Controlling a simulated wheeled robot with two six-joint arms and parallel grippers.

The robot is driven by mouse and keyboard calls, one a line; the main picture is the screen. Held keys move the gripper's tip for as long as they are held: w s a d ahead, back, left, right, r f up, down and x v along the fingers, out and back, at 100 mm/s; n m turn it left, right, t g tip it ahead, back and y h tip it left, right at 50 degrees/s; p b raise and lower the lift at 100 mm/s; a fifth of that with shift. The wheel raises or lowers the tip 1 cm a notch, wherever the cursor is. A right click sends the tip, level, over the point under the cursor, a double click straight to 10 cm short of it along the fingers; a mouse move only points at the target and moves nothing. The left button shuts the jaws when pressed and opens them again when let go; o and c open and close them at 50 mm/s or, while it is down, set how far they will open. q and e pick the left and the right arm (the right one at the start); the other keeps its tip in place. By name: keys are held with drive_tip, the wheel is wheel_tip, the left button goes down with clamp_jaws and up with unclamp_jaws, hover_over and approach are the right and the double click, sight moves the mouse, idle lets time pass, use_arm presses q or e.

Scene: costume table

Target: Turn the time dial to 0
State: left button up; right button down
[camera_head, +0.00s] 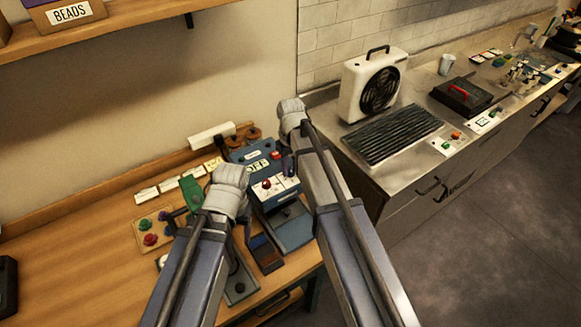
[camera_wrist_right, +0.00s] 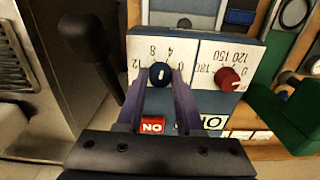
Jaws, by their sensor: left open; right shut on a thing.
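In the right wrist view, a blue dial (camera_wrist_right: 161,74) with a pale mark sits on a white scale plate whose upside-down numbers include 0, 4, 8 and 12. This appears to be the time dial. My right gripper (camera_wrist_right: 168,98) is shut on it, with one purple finger on each side. The mark runs roughly up and down in the picture, but I cannot tell which number it points to. In the head view, my right gripper (camera_head: 288,166) reaches down to the blue machine (camera_head: 290,205) and hides the dial. My left gripper (camera_head: 178,217) is open, left of the machine.
A red dial (camera_wrist_right: 230,79) with a 0, 120, 150, 180 scale sits beside the blue one. A black lever (camera_wrist_right: 90,45) stands close by. In the head view, a button board (camera_head: 150,232) lies left of my left gripper.

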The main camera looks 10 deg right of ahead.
sight(291, 170)
drive_tip(key=m, duration=0.6)
drive_tip(key=shift+m, duration=0.3)
drive_tip(key=m, duration=0.6)
drive_tip(key=shift+m, duration=0.4)
drive_tip(key=c, duration=0.6)
unclamp_jaws()
drive_tip(key=shift+o, duration=0.2)
drive_tip(key=shift+r, duration=0.15)
wheel_tip(291, 170, up, 8)
drive_tip(key=p, duration=0.8)
drive_tip(key=shift+f, duration=0.2)
